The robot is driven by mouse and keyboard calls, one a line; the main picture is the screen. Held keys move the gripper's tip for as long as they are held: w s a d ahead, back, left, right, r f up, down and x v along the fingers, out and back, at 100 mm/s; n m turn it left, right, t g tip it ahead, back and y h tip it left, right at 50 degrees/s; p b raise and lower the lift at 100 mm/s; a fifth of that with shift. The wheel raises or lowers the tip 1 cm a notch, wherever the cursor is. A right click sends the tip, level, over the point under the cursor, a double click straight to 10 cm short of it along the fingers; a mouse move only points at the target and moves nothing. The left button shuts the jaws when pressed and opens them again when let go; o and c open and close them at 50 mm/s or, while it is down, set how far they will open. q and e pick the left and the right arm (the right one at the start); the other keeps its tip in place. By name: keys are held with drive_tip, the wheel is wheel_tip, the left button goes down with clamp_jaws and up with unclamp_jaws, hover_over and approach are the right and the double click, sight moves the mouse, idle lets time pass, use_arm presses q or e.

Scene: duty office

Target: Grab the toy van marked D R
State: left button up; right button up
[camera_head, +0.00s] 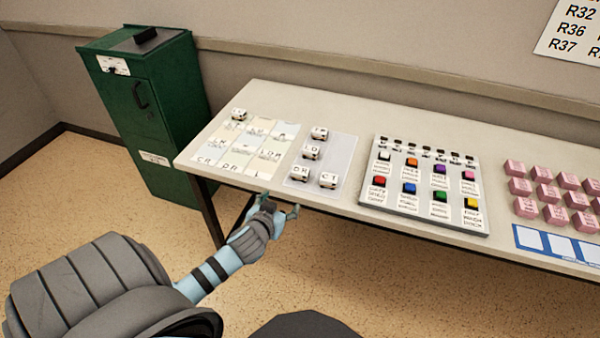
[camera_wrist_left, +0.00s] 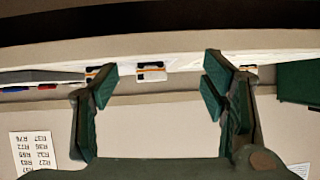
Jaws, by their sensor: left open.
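The toy van marked D R (camera_head: 299,173) is a small white block-like van at the front left of a pale grey mat (camera_head: 342,152) on the table. A van marked C T (camera_head: 327,179) stands just right of it, and two more vans (camera_head: 311,151) stand behind. My left gripper (camera_head: 281,204) is open and empty, apart from the vans, by the table's front edge. In the left wrist view, which is upside down, a van (camera_wrist_left: 151,71) shows between the open fingers (camera_wrist_left: 162,76); its letters are unreadable. My right gripper is not in view.
Another van (camera_head: 239,114) stands at the back of the lettered cards (camera_head: 232,160) left of the mat. A panel with coloured buttons (camera_head: 423,212) lies to the right, then several pink blocks (camera_head: 553,213). A green cabinet (camera_head: 150,110) stands beyond the table's left end.

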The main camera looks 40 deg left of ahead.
use_arm(q)
wheel_tip(320, 180, up, 5)
drive_tip(key=w+t, duration=0.1)
drive_tip(key=b, duration=0.2)
approach(301, 169)
drive_tip(key=shift+n, duration=0.3)
drive_tip(key=x, duration=0.5)
drive_tip(key=shift+s+a+f, duration=0.1)
drive_tip(key=shift+a+f, duration=0.05)
drive_tip(key=b+x, duration=0.2)
drive_tip(key=x, duration=0.3)
drive_tip(key=shift+w, duration=0.25)
drive_tip(key=shift+s, duration=0.1)
drive_tip(key=c, duration=1.2)
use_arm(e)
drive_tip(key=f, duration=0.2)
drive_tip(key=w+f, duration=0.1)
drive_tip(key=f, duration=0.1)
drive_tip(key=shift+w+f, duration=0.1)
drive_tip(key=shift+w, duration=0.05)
